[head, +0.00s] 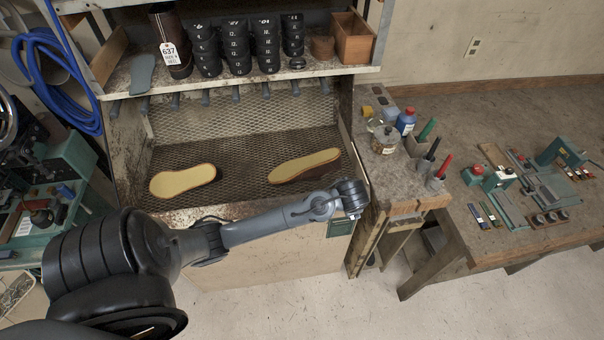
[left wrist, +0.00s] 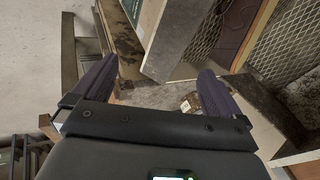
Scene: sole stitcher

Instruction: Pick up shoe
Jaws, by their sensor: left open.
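Two shoes lie sole-up with tan soles on the mesh floor of an open metal bin. The left shoe (head: 183,180) is near the bin's front left, and the right shoe (head: 304,165) with a brown upper is toward its right side. My left arm reaches in from the left across the front of the bin, its wrist end near the bin's front right corner. In the left wrist view my left gripper (left wrist: 157,80) has its two dark fingers wide apart with no shoe between them. Its fingers are not clear in the head view. My right gripper is not in view.
A shelf (head: 240,84) with stacked black cups hangs above the bin. Bottles (head: 405,121) and markers stand on a ledge to the right. A workbench (head: 460,115) with green tools (head: 500,180) is farther right. The bin's front rim (head: 190,215) lies beside my arm.

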